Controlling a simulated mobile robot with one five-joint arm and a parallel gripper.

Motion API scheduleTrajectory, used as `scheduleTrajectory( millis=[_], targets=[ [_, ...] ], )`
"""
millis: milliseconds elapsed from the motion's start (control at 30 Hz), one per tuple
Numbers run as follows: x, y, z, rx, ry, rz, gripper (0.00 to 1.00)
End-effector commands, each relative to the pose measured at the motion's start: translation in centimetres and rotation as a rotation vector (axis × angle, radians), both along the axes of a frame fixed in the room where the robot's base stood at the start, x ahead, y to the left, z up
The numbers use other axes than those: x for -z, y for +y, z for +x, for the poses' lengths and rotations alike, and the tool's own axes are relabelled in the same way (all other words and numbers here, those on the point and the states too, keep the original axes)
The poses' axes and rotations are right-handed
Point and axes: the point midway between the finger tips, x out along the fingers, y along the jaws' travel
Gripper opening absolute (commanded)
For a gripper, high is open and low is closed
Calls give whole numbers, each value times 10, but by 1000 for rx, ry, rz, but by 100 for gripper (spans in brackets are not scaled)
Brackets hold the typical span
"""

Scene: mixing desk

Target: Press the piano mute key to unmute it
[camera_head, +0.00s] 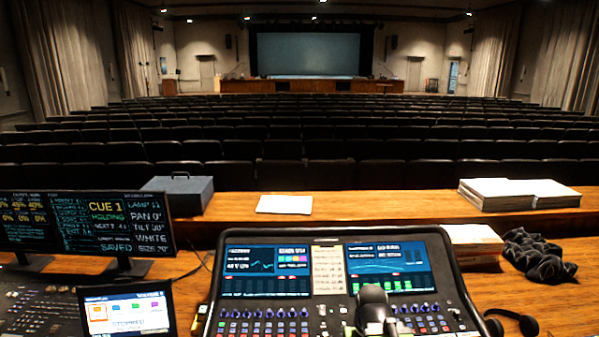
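The mixing console (328,240) stands on the wooden desk at the bottom centre, with two lit screens and a pale label strip between them. Rows of small knobs and lit buttons (265,313) run below the screens. I cannot pick out the piano mute key; the labels are too small to read, and the console's lower part is cut off by the frame. My gripper (373,310), dark and rounded, shows over the console's lower right middle and hides some controls. I cannot tell whether its fingers are open or whether it touches the console.
Monitors (85,222), a small touchscreen (128,311) and another control desk (38,309) stand at left. Headphones (510,322), a dark cloth bundle (538,256) and a paper stack (473,240) lie at right. A grey box (180,193) and papers (284,204) sit on the ledge behind.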

Motion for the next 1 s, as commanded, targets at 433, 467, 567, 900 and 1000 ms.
scheduleTrajectory(
  millis=[433,467,567,900,1000],
  targets=[
    [-1,0,2,12,0,0,5],
    [-1,0,2,12,0,0,1],
    [-1,0,2,12,0,0,0],
    [-1,0,2,12,0,0,0],
    [-1,0,2,12,0,0,0]
  ],
)
